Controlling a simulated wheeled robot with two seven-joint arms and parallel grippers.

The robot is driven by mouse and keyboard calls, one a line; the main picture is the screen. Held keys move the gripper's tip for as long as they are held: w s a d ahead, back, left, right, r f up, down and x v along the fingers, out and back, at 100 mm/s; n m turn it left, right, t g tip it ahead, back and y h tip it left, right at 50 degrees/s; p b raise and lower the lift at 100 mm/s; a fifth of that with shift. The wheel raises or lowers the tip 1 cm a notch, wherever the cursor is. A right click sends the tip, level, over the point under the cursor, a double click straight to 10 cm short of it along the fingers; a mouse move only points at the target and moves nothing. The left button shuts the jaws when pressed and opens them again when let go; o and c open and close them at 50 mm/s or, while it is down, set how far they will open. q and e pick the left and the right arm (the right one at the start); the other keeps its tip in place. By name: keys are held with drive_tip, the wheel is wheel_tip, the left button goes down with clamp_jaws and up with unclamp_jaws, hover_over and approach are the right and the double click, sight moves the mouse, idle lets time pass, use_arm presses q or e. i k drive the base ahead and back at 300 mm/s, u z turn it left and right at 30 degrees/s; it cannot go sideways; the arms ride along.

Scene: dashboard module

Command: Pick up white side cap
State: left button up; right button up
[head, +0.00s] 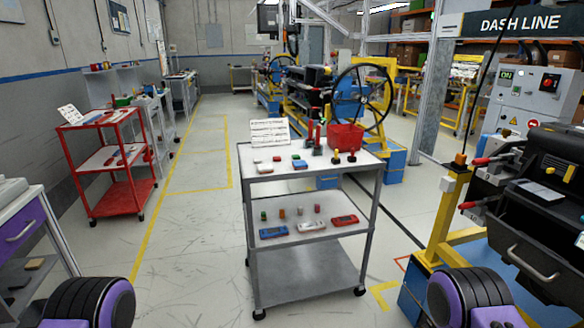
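A grey cart (252,176) stands ahead of me in the middle of the head view. On its middle shelf a white elongated piece (312,226) lies between a blue piece (273,232) and a red piece (345,220). Small white pieces also lie on the top shelf, at its left side, near a small red piece (277,158) and a blue one (300,165). They are too small to tell which is the white side cap. Purple and black parts of my arms show at the bottom corners. Neither gripper is in view.
A red bin (345,136) and a white sign (269,132) stand at the back of the cart top. A red cart (120,193) stands at left, a purple-drawer cabinet (22,232) nearer. Dark machinery (540,190) fills the right. Floor between the carts is clear.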

sight(264, 169)
drive_tip(key=i, duration=0.35)
drive_tip(key=z, duration=0.1)
